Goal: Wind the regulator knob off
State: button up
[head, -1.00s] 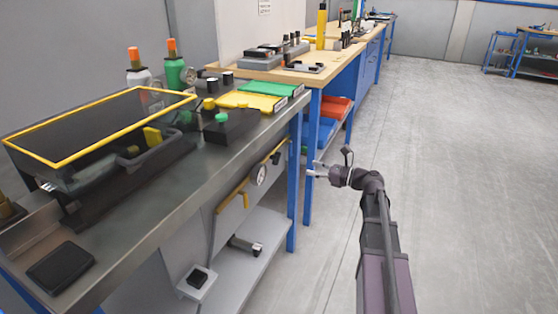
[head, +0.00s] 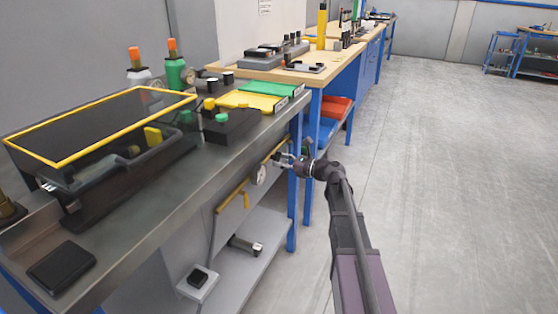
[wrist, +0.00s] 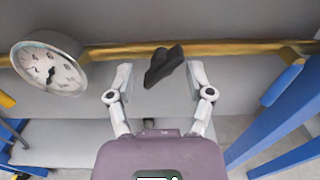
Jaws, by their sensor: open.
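The regulator knob (wrist: 163,65) is a dark winged handle in front of a yellow pipe (wrist: 215,47) in the wrist view. It appears between the two fingers of my gripper (wrist: 158,78), which is open, with a gap on each side. I cannot tell how deep the knob sits between the fingertips. In the head view my gripper (head: 281,160) is under the bench edge, right of the round white gauge (head: 259,174). The gauge also shows at the left of the wrist view (wrist: 48,68). In the head view the knob is too small to make out clearly.
The metal bench top (head: 160,195) overhangs the pipe. A blue bench leg (wrist: 285,115) stands close on the right in the wrist view. The floor (head: 430,190) on the right is clear.

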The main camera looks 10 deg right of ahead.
jog(key=shift+w+a, duration=0.3)
jog(key=shift+a, duration=0.05)
